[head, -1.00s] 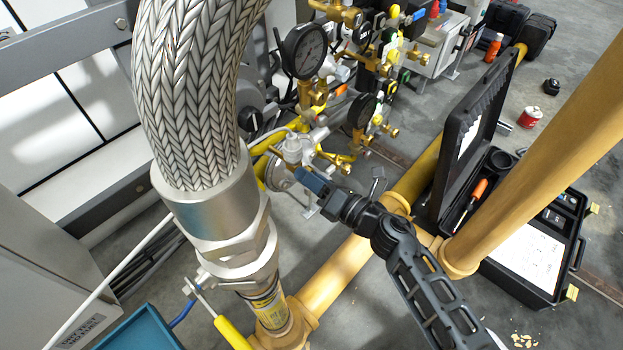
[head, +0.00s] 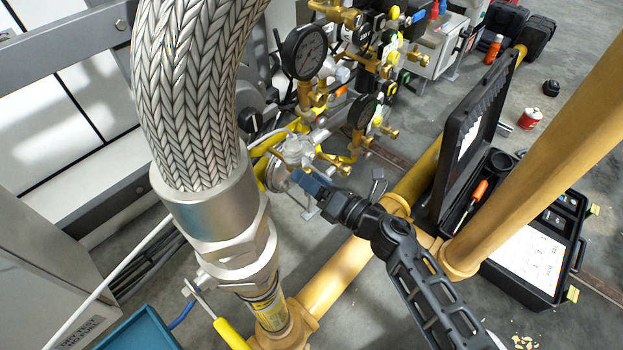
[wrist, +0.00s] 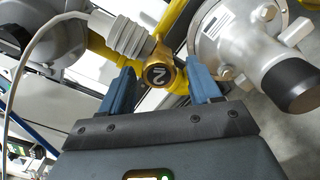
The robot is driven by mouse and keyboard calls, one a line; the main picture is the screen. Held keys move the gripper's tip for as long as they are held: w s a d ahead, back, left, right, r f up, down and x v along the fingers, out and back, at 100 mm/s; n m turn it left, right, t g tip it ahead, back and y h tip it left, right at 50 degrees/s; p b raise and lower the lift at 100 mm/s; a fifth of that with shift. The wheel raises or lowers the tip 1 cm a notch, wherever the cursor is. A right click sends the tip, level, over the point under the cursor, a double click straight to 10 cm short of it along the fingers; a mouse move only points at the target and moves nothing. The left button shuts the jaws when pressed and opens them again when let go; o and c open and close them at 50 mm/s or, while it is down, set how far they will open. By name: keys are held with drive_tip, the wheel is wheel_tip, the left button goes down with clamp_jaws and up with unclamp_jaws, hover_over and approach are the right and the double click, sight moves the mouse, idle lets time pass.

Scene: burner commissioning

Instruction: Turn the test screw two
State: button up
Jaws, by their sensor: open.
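Test screw two (wrist: 158,74) is a brass fitting with a round dark cap marked 2, seen in the wrist view. It sits on yellow pipework beside a grey ribbed connector. My gripper (wrist: 163,84) is open, with one blue finger to the left of the screw and one to the right. The screw shows in the gap near the fingertips; I cannot tell whether either finger touches it. In the head view my gripper (head: 312,183) reaches in beside a silver regulator (head: 294,150), and the screw cannot be made out there.
A silver valve body (wrist: 240,40) with a black cap stands close right of the fingers. A white cable (wrist: 25,50) runs at left. In the head view a braided hose (head: 195,90) stands left, and a yellow pipe (head: 335,272) and open black case (head: 520,255) lie near my arm.

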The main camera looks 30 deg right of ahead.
drive_tip(key=p+v, duration=0.1)
drive_tip(key=v, duration=0.6)
drive_tip(key=shift+s, duration=0.35)
drive_tip(key=shift+d, duration=0.1)
drive_tip(key=s+a+r+m+g+h, duration=0.1)
drive_tip(key=s+r+m+h, duration=0.1)
drive_tip(key=s+r+m, duration=0.65)
drive_tip(key=s+a+r+m+g+h, duration=0.1)
drive_tip(key=s+r+m+h, duration=0.15)
drive_tip(key=s+m, duration=1)
drive_tip(key=s+a+r+m+h, duration=0.1)
drive_tip(key=s+r+m, duration=0.5)
drive_tip(key=s+m, duration=0.4)
wheel_tip(320, 180, up, 28)
drive_tip(key=n+p, duration=0.1)
drive_tip(key=p, duration=2.8)
drive_tip(key=shift+s, duration=0.15)
drive_tip(key=shift+c, duration=0.2)
